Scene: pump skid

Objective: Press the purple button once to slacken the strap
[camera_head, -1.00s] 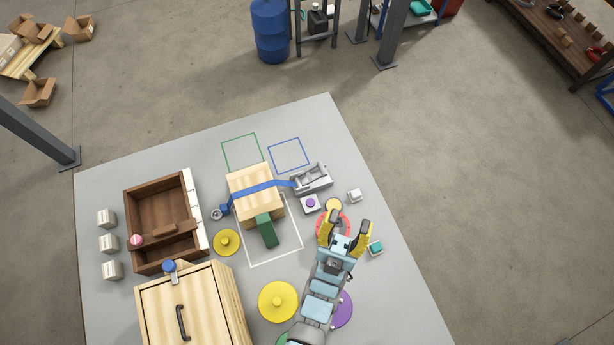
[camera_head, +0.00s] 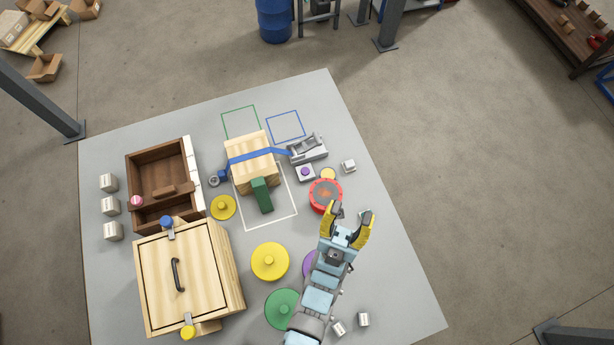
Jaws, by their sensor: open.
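The purple button (camera_head: 305,172) sits on a small white base, just below the grey strap buckle (camera_head: 307,149). The blue strap (camera_head: 258,156) runs from the buckle across the top of a pale wooden block (camera_head: 247,145) to a small anchor (camera_head: 215,179) at its left. It looks taut across the block. My gripper (camera_head: 350,211) is open and empty, its yellow fingers pointing up the picture. It is below and right of the purple button, apart from it, just below the red round device.
The red round device (camera_head: 326,196) lies between my gripper and the button. A small yellow disc (camera_head: 328,174) and a white cube (camera_head: 348,165) are right of the button. A green block (camera_head: 262,195) leans at the wooden block. A lidded wooden box (camera_head: 183,280) stands lower left.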

